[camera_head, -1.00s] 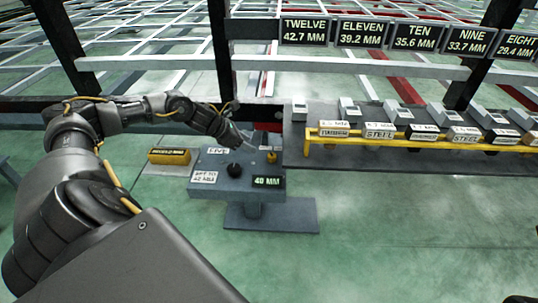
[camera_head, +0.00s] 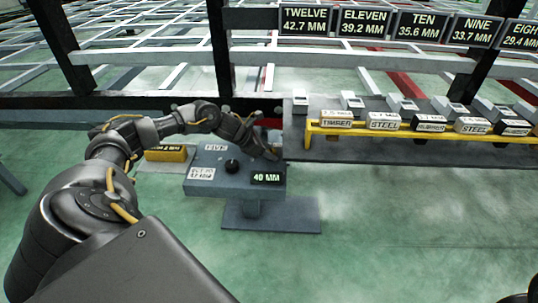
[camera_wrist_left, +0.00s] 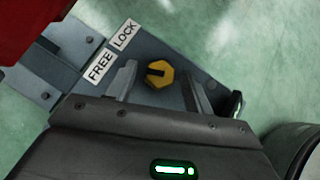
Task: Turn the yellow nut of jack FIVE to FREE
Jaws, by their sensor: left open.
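The yellow nut (camera_wrist_left: 159,74) shows in the left wrist view on a blue-grey plate, with a dark slot mark on its face. White FREE (camera_wrist_left: 100,66) and LOCK (camera_wrist_left: 125,34) labels lie beside it. My left gripper (camera_wrist_left: 160,80) is open, with one finger on each side of the nut; contact is not visible. In the head view my left gripper (camera_head: 267,148) is over the right back part of the jack console (camera_head: 212,187) and hides the nut. The console's display (camera_head: 267,178) reads 40 MM. No jack number is readable.
A black knob (camera_head: 232,166) stands on the console. A yellow block (camera_head: 166,153) sits left of it. A yellow rack (camera_head: 350,133) with labelled blocks such as TIMBER and STEEL is at right. Signs (camera_head: 362,22) hang above. The green floor in front is clear.

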